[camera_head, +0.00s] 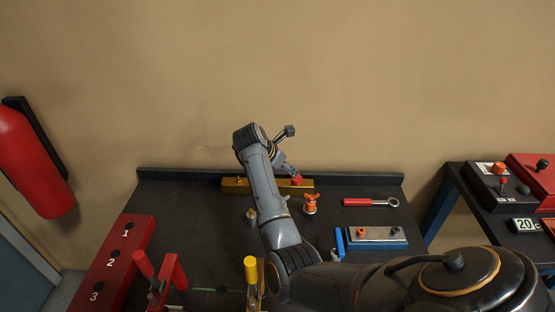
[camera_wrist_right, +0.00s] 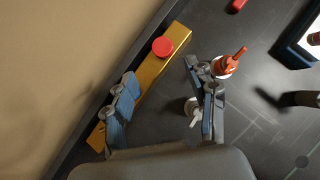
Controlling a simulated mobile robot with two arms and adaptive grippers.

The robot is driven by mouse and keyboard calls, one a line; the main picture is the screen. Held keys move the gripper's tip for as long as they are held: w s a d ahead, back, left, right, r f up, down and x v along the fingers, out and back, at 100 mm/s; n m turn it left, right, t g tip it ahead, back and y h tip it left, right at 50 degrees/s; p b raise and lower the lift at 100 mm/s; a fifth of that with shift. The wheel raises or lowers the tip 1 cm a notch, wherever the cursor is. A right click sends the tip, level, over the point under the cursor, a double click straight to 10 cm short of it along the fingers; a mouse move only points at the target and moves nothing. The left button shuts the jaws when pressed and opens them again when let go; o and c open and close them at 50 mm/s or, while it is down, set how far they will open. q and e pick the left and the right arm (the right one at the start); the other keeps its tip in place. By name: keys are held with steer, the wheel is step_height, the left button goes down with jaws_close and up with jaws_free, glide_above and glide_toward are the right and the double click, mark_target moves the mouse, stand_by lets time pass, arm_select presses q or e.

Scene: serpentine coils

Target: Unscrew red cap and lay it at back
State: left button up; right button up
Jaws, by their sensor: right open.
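The red cap (camera_head: 296,181) sits on the right part of a brass bar (camera_head: 266,185) at the back edge of the dark bench. In the right wrist view the cap (camera_wrist_right: 163,46) is a round red disc on top of the bar (camera_wrist_right: 152,69). My right gripper (camera_head: 291,171) is above the bar, close to the cap. In the wrist view its two fingers (camera_wrist_right: 160,72) are spread apart with nothing held, and the cap lies just beyond the tips. Contact with the cap is not seen. My left gripper is not in view.
An orange-handled valve (camera_head: 310,203) stands in front of the bar. A red-handled wrench (camera_head: 370,202) and a blue-edged plate fixture (camera_head: 376,238) lie right. A red numbered block (camera_head: 114,262), a red clamp (camera_head: 164,275) and a yellow-topped post (camera_head: 250,268) are nearer left. Back left is clear.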

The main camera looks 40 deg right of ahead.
mark_target(295, 180)
steer(key=b+x, duration=0.3)
steer(key=x, duration=0.1)
steer(key=b+x, duration=0.3)
steer(key=x, duration=0.1)
steer(key=shift+s+d+f+b, duration=0.15)
steer(key=shift+f+b, duration=0.15)
steer(key=shift+f, duration=0.05)
steer(key=shift+d, duration=0.15)
steer(key=c, duration=1)
steer(key=o, duration=0.4)
jaws_close()
steer(key=shift+r, duration=0.2)
steer(key=shift+r+p, duration=0.55)
steer(key=shift+r, duration=0.7)
